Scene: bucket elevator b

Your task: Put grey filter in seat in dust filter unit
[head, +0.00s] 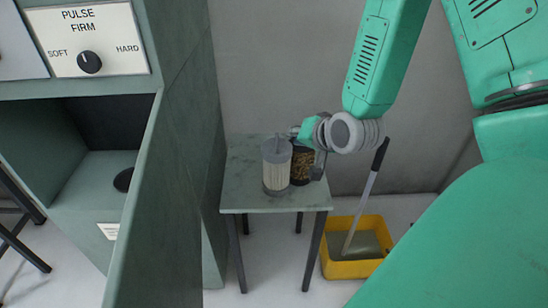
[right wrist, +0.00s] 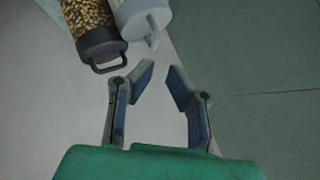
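The grey filter (head: 277,172), a pale pleated cylinder with a grey cap, stands on a small table. Its cap and handle show at the top of the right wrist view (right wrist: 143,17). My right gripper (right wrist: 160,78) is open and empty, its fingers apart from the filter; in the head view it is small and partly hidden by its wrist, near the filter's top. The grey-green cabinet at left, with a PULSE FIRM panel (head: 88,38), appears to be the dust filter unit. A dark round spot (head: 123,180), possibly the seat, is partly hidden by the cabinet's side panel. My left gripper is out of view.
A dark-capped cylinder with brown grainy contents (right wrist: 92,22) stands close beside the filter. The small table (head: 245,195) has bare top at its left and front. A yellow bucket (head: 345,269) with a long handle stands at right. The cabinet's side panel (head: 165,220) rises between table and compartment.

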